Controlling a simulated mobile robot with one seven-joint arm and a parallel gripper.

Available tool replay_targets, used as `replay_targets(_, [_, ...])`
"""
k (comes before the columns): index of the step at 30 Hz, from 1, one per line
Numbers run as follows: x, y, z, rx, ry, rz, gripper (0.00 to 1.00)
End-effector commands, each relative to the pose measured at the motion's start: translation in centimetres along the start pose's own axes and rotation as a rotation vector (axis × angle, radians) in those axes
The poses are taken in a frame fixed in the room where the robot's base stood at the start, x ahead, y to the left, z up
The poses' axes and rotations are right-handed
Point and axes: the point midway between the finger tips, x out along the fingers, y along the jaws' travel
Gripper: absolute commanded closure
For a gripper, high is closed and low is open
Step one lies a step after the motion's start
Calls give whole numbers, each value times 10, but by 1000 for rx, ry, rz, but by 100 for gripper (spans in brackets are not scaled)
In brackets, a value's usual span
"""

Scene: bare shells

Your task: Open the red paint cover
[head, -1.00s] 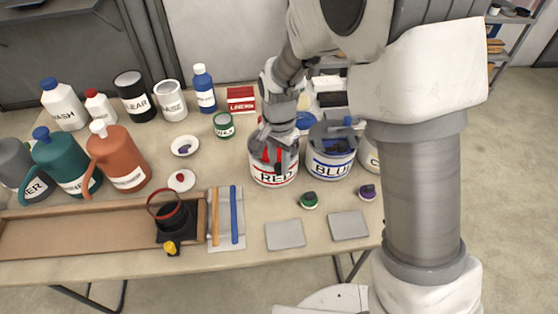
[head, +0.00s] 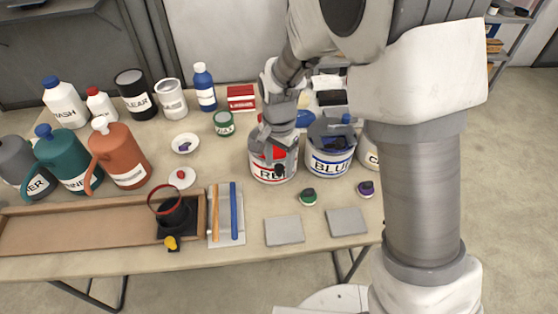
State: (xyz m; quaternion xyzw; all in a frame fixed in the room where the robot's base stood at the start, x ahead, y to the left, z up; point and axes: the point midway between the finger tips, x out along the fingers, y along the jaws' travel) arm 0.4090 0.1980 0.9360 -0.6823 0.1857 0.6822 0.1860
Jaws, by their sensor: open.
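The red paint can (head: 258,166), white with a red band and a "RED" label, stands on the table right of centre. Some red (head: 277,152) shows at its top between parts of my gripper, but I cannot tell whether this is the cover. My gripper (head: 279,166) is open at the front of the can's rim. A dark fingertip overlaps the end of the label. The gripper hides most of the can's top, and contact cannot be told.
The blue paint can (head: 330,163) stands close on the right, with a dark grey piece on top. Green (head: 308,197) and purple (head: 366,189) pots and two grey plates (head: 284,231) lie in front. Bottles and jugs (head: 128,158) crowd the left.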

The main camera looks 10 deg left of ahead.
Motion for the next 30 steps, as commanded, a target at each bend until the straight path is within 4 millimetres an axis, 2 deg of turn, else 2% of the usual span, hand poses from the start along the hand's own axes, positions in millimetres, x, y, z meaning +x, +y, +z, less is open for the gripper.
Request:
replay_targets(5, [-9, 0, 0, 0, 1, -2, 38])
replay_targets(8, [-25, -1, 0, 0, 2, -4, 38])
replay_targets(21, [-131, -1, -1, 0, 3, -5, 38])
replay_targets(24, [-149, 0, 0, 0, 2, -3, 38])
replay_targets(30, [-170, 0, 0, 0, 0, -1, 38])
